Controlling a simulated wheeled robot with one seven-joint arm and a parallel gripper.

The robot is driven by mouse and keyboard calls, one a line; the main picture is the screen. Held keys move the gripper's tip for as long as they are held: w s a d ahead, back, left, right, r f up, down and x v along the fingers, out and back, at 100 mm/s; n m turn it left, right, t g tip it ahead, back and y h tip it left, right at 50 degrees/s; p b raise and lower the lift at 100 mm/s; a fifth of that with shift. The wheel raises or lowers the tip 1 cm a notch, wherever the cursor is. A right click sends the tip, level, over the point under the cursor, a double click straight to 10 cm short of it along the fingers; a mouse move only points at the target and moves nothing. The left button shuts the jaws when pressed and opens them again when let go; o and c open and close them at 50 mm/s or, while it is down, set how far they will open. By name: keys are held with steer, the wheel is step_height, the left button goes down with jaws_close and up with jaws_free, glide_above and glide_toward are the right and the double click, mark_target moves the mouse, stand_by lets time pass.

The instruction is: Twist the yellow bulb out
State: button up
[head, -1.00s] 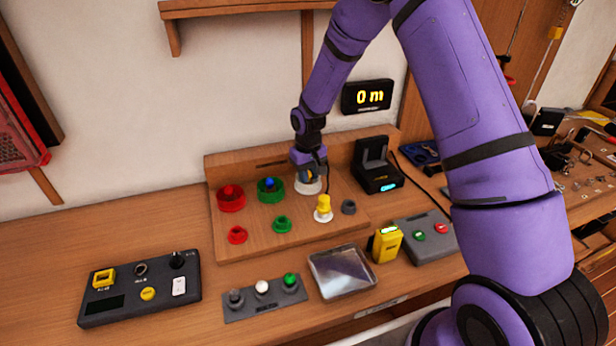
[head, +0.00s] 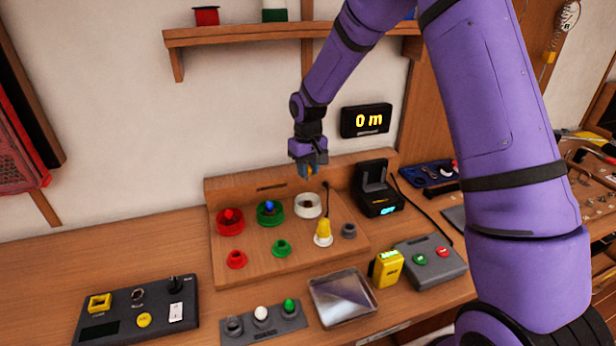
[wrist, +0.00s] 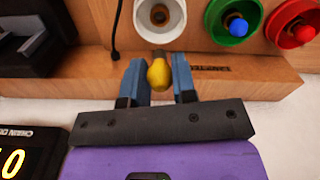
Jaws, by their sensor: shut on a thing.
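My gripper (head: 308,172) is shut on the yellow bulb (wrist: 159,75), which sits between the two blue fingers with its dark base toward the white socket. The gripper is raised above the back of the wooden board. The white socket (head: 308,205) stands empty below it, and its open hole also shows in the wrist view (wrist: 159,17). Bulb and socket are apart. In the head view the bulb is mostly hidden by the fingers. Another yellow-topped piece (head: 323,229) stands in a small white holder at the front of the board.
Red (head: 230,220) and green (head: 270,213) ring sockets hold a red and a blue piece. Small red, green and grey holders stand in front. A metal tray (head: 343,297) lies before the wooden board (head: 300,250). A black charger (head: 378,190) with a cable stands right.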

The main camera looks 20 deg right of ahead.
stand_by(0.3)
steer(key=n, duration=0.3)
stand_by(0.3)
steer(key=shift+n, duration=1.8)
